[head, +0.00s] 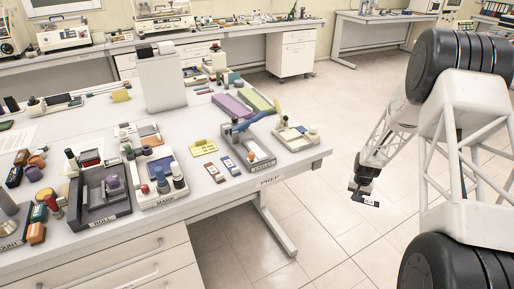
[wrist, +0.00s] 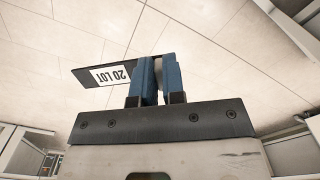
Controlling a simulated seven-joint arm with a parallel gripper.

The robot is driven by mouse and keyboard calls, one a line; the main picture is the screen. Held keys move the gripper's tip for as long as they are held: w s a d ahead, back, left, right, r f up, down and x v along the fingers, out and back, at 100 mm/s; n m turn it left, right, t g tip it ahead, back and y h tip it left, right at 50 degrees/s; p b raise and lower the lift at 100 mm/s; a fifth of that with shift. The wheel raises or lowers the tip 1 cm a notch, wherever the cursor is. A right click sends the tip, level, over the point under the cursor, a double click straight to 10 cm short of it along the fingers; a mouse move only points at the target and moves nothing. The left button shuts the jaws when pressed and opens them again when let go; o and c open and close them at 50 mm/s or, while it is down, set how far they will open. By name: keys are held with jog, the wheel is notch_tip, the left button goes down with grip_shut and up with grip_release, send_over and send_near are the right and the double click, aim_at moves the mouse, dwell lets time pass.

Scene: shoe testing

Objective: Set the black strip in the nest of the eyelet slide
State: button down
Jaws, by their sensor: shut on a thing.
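My gripper (head: 361,188) is shut on the black strip (head: 370,201) and holds it over the floor, to the right of the workbench and apart from it. In the wrist view the blue fingers (wrist: 160,78) pinch one end of the strip (wrist: 88,77), which sticks out to the left. The strip carries a white label reading "20 LOT", upside down in this view. On the bench's right part stands a grey slide-like fixture with a blue lever (head: 262,156). I cannot tell surely whether this is the eyelet slide, and its nest is too small to make out.
The white workbench (head: 225,200) has its right corner left of my gripper. A cream fixture (head: 294,136), a yellow piece (head: 203,148), small label-like pieces (head: 214,172) and a dark tray (head: 103,203) stand on it. Open floor (head: 320,235) lies between bench and arm.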

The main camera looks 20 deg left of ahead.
jog(key=w+a+r, duration=0.1)
jog(key=a+r, duration=0.1)
jog(key=r, duration=0.4)
jog(key=w+a+r, duration=0.1)
jog(key=w+r, duration=0.1)
jog(key=r, duration=0.5)
jog(key=s+a+r+n, duration=0.4)
jog(key=a+r+n, duration=0.1)
jog(key=a+r, duration=0.2)
jog(key=s+a+r+n, duration=0.4)
jog(key=s+a+n, duration=0.3)
jog(key=s, duration=0.2)
jog(key=s+a+r+n, duration=0.4)
jog(key=s+a+n, duration=0.3)
jog(key=s+n, duration=0.1)
jog(key=s+a+r+n+t+h, duration=0.1)
jog(key=s+a+r+n, duration=0.4)
jog(key=s, duration=0.5)
jog(key=shift+a+n, duration=1.05)
jog(key=shift+n, duration=0.65)
send_over(264, 154)
jog(key=shift+s+a+f, duration=0.15)
jog(key=shift+s+f, duration=0.05)
jog(key=shift+f, duration=0.5)
jog(key=shift+f, duration=0.1)
jog(key=shift+f, duration=1.65)
